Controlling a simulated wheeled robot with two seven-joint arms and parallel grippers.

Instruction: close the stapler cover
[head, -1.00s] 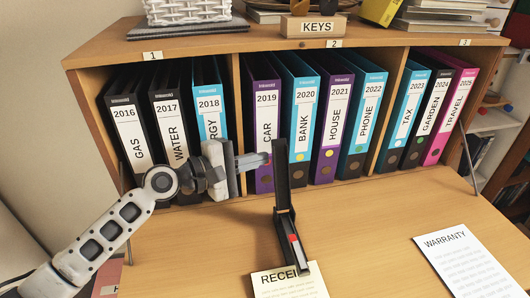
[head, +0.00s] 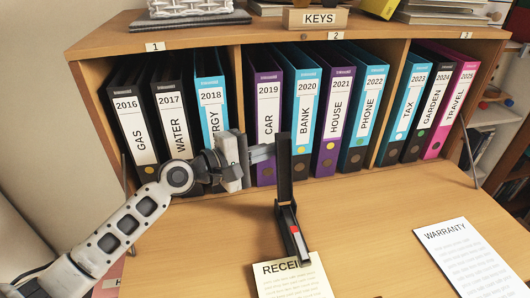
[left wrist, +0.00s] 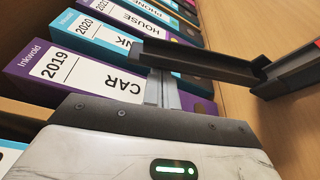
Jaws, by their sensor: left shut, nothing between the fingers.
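The black stapler stands open on the desk; its long cover (head: 284,170) points almost straight up from the hinge. Its base (head: 296,238), with a red part on it, lies toward the front and reaches the receipt (head: 293,276). My left gripper (head: 264,152) is shut and empty, just left of the cover's upper half. In the left wrist view the shut fingers (left wrist: 160,90) end at the cover (left wrist: 195,62), near its free end. I cannot tell whether they touch it. The base (left wrist: 290,78) shows at the right edge there. My right gripper is not in view.
A wooden shelf (head: 90,56) of upright binders stands close behind the gripper and stapler. A warranty sheet (head: 462,258) lies on the desk at the right. The desk (head: 375,220) between stapler and warranty is clear.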

